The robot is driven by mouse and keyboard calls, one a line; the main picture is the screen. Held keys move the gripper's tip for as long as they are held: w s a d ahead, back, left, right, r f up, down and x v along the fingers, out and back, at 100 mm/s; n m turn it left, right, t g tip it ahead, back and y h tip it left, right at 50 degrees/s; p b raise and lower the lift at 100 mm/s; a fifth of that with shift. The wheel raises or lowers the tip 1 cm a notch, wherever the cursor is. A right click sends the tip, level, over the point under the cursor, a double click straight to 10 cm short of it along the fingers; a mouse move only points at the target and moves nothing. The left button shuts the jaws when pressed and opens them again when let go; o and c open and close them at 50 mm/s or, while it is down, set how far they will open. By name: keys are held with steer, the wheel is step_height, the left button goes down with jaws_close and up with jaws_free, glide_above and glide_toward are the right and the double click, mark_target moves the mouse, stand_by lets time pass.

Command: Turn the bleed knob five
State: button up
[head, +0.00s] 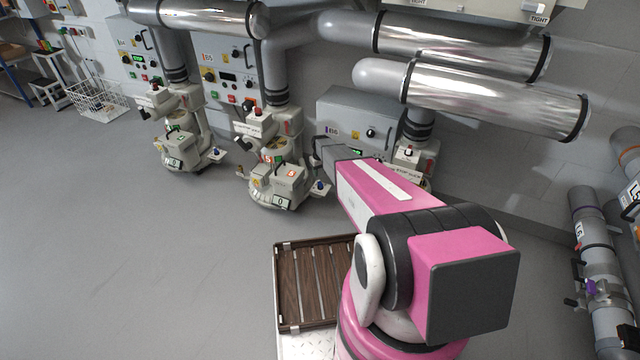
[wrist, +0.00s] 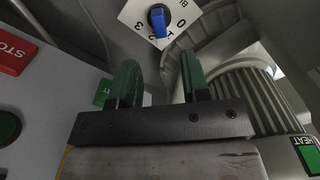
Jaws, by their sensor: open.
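A blue knob (wrist: 157,20) sits on a white dial plate (wrist: 182,12) at the top of the wrist view. The plate carries figures such as 0 and 3 and cut-off lettering. My gripper (wrist: 160,62) is open, its two green fingers apart with nothing between them. The knob is beyond the fingertips, roughly in line with the gap, and not gripped. In the head view my gripper's fingers cannot be made out; the arm reaches toward the blowers. A small blue knob (head: 319,185) shows low on the middle blower. I cannot tell whether it is the same knob.
A red STOP plate (wrist: 12,52) is at the left and a ribbed grey body (wrist: 250,100) at the right in the wrist view. Another blower (head: 185,135) stands further left. A slatted wooden tray (head: 280,290) is beside my arm. The floor at left is open.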

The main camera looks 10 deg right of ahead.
mark_target(320, 182)
step_height(320, 182, down, 8)
steer(key=shift+f, duration=0.1)
jaws_close()
